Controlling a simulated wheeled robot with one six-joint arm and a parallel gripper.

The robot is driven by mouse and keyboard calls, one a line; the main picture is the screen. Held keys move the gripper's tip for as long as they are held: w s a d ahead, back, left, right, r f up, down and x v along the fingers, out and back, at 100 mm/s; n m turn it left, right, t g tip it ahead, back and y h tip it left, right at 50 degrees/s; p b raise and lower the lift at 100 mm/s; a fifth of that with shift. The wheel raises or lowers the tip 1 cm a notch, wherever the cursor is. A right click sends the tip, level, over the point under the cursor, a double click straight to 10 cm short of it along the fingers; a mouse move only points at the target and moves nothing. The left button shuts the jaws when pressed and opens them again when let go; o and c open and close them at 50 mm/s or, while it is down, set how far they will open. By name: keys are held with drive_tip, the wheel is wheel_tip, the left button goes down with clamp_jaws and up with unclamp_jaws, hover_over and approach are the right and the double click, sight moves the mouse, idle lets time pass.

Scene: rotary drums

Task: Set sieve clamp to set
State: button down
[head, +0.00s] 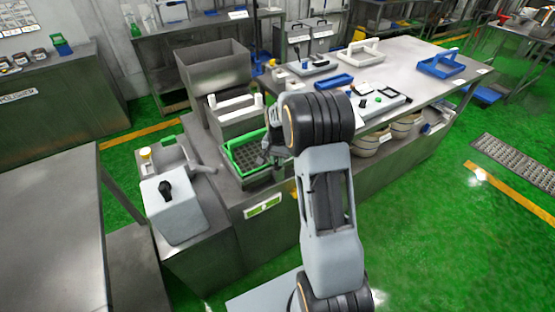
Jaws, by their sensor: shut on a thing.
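A sieve tray (250,160) with a dark grid sits in the top of the metal bench, left of my arm. A bright green frame (229,152), which looks like the sieve clamp, runs around and above the grid. My gripper (268,154) is at the right side of this frame, shut on it as far as I can see. The fingertips are small and dark, and my wrist hides part of the frame's right side, so the exact grip is unclear.
A table (405,75) with trays and a switch panel lies right.

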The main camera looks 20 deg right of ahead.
drive_tip(key=n, duration=0.5)
drive_tip(key=shift+b, duration=0.3)
drive_tip(key=n, duration=0.4)
drive_tip(key=shift+n, duration=0.7)
drive_tip(key=c, duration=1.1)
unclamp_jaws()
wheel_tip(320, 180, up, 14)
drive_tip(key=shift+f, duration=0.1)
